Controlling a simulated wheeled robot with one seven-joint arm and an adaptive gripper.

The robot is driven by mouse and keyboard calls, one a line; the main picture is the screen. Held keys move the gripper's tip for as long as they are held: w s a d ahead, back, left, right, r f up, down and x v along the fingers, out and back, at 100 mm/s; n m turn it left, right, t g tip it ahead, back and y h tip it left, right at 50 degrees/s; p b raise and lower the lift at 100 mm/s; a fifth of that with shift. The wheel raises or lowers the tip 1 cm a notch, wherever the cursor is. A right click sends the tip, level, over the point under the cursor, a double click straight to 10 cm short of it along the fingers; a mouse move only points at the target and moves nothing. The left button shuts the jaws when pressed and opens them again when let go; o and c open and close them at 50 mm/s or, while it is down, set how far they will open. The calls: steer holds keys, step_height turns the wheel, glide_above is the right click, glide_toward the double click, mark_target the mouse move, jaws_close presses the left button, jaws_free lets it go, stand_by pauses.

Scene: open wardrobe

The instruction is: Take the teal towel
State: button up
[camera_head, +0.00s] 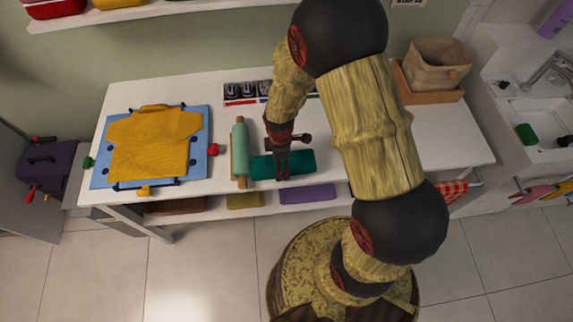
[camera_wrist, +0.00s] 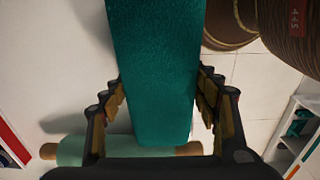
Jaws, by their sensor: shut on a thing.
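In the wrist view the towel (camera_wrist: 155,70) runs between the two fingers. My gripper (camera_head: 282,172) points down over the towel's left part, and in the wrist view its fingers (camera_wrist: 160,100) are on either side of it. My gripper is shut on the towel. The fingers hide a part of the towel in the head view. I cannot tell whether the towel is clear of the tabletop.
A blue board (camera_head: 101,178) with a yellow shirt (camera_head: 155,148) lies further left. A tray of small items (camera_head: 240,92) is behind. A beige bin (camera_head: 437,65) is at the back right. The right tabletop (camera_head: 450,135) is clear.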

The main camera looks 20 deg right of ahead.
steer(key=shift+w+r+p, duration=0.2)
steer(key=shift+r+p, duration=0.25)
steer(key=shift+r, duration=0.45)
steer(key=shift+c, duration=0.6)
steer(key=shift+a+r+p, duration=0.1)
steer(key=shift+r+p, duration=1)
steer(key=shift+r, duration=0.35)
steer(key=shift+c, duration=0.2)
steer(key=shift+f, duration=0.1)
